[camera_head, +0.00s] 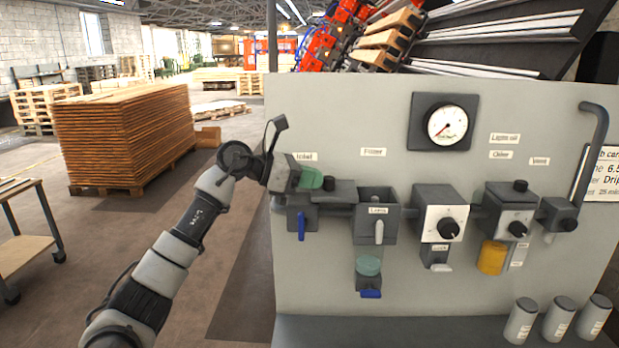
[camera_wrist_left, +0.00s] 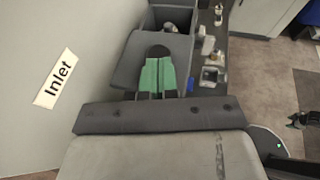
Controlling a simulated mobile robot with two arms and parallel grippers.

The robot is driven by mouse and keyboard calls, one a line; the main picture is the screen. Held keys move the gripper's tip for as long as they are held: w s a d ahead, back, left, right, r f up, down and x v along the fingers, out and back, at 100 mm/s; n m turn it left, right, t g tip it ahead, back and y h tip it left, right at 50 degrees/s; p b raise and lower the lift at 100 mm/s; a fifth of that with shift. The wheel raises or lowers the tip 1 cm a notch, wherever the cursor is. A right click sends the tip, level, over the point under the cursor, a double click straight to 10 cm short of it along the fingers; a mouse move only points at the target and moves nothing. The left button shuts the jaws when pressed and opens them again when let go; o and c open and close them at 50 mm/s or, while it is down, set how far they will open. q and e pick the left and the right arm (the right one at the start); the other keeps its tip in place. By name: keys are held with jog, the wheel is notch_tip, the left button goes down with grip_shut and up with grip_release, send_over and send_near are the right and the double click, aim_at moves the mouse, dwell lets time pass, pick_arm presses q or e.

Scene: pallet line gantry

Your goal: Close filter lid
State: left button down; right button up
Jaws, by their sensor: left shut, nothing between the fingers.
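The grey filter box (camera_head: 377,224) is mounted on the panel under the Filter label, its top open. The wrist view shows its open top (camera_wrist_left: 172,14) at the upper edge. A flat dark grey plate (camera_head: 342,198) with a black knob (camera_head: 330,183) reaches left from the box; it looks like the lid swung aside. In the wrist view the lid (camera_wrist_left: 130,62) lies below my fingers, its knob (camera_wrist_left: 160,52) just beyond the tips. My left gripper (camera_head: 312,179), with green fingers (camera_wrist_left: 157,76), is shut and empty beside the knob; contact cannot be told.
The inlet valve with its blue handle (camera_head: 301,227) sits below my gripper. Grey canisters (camera_head: 558,318) stand on the ledge.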

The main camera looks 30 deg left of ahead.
aim_at(356, 193)
pick_arm(q)
jog(key=w+d, duration=0.1)
jog(key=d, duration=0.1)
jog(key=w+d+p, duration=0.1)
jog(key=w+d, duration=0.1)
jog(key=d, duration=0.1)
jog(key=w+d, duration=0.2)
jog(key=d, duration=0.1)
jog(key=shift+d+r+p, duration=0.1)
jog(key=shift+d+p, duration=0.05)
jog(key=shift+p, duration=0.25)
jog(key=shift+s, duration=0.1)
